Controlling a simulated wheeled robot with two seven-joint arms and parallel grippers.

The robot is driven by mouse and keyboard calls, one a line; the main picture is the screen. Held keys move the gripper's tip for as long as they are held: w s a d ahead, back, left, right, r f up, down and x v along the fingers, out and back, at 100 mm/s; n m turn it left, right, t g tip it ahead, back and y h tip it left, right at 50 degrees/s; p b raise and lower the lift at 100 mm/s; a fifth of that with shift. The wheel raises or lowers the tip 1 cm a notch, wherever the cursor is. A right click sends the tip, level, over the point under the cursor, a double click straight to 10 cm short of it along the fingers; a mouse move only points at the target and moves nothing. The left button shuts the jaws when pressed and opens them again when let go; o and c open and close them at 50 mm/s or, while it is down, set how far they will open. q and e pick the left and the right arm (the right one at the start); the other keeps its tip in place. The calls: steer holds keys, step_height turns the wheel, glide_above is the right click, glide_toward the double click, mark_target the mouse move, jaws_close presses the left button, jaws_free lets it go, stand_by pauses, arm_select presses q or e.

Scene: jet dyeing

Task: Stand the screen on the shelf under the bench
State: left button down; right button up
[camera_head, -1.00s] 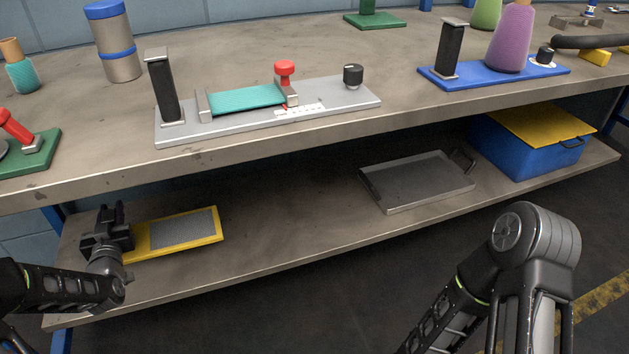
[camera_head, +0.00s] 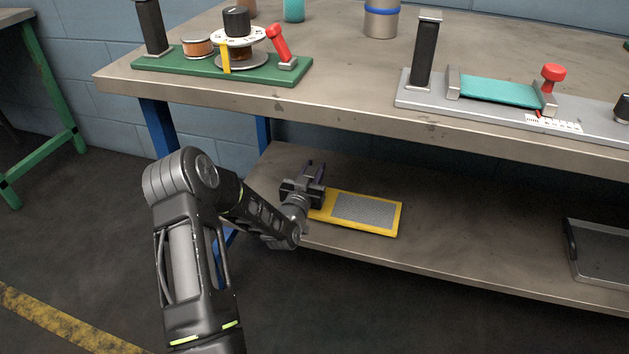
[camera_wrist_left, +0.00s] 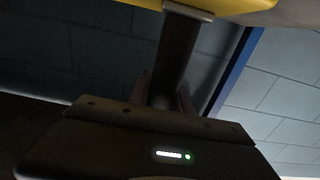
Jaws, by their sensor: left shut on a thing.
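The screen (camera_head: 364,212) has a yellow frame around grey mesh and appears to lie flat, at or just above the left part of the lower shelf (camera_head: 470,215) under the bench (camera_head: 300,105). I cannot tell whether it touches the shelf. My left gripper (camera_head: 314,174) is at the screen's left end, shut on its dark handle. In the left wrist view the dark handle (camera_wrist_left: 176,55) runs from between the fingers up to a yellow edge (camera_wrist_left: 235,5). The fingertips are dim there. My right gripper is out of view.
A grey metal tray (camera_head: 600,252) sits on the shelf at the right. A blue bench leg (camera_head: 158,128) stands left of the gripper. Shelf between screen and tray is clear. The benchtop above carries a green-based device (camera_head: 222,68) and a grey-based one (camera_head: 500,108).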

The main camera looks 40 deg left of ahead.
arm_select(q)
step_height(320, 180, down, 4)
steer(key=shift+r+b, duration=0.1)
steer(key=shift+b, duration=0.8)
steer(key=shift+r, duration=0.1)
steer(key=c, duration=1.2)
jaws_free()
steer(key=shift+f, duration=0.2)
steer(key=shift+o, duration=0.2)
steer(key=shift+r, duration=0.1)
